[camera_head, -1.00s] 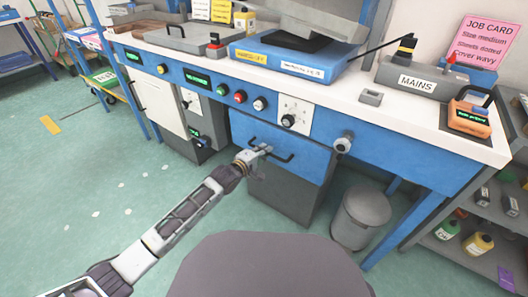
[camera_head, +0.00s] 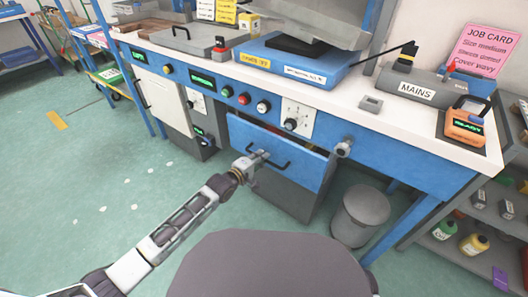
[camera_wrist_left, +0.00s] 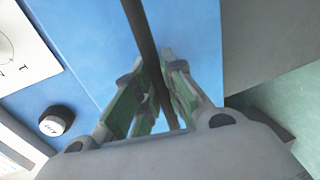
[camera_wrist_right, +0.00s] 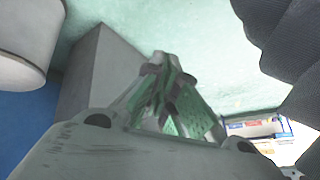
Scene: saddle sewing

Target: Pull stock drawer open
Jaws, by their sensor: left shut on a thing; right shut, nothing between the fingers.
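The stock drawer (camera_head: 300,165) has a blue front with a dark bar handle (camera_head: 278,163). It stands a little out from the blue workbench, with a narrow dark gap along its top edge. My left gripper (camera_head: 256,161) is shut on the left part of the handle; in the left wrist view, its fingers (camera_wrist_left: 158,95) close around the dark bar against the blue front. My right gripper (camera_wrist_right: 165,80) shows only in the right wrist view, with its fingers together and nothing between them. The inside of the drawer is mostly hidden.
A grey bin (camera_head: 361,216) stands on the floor to the right of the drawer. A grey cabinet (camera_head: 285,195) is below the drawer. A round knob (camera_head: 343,149) sticks out at the bench's front edge.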

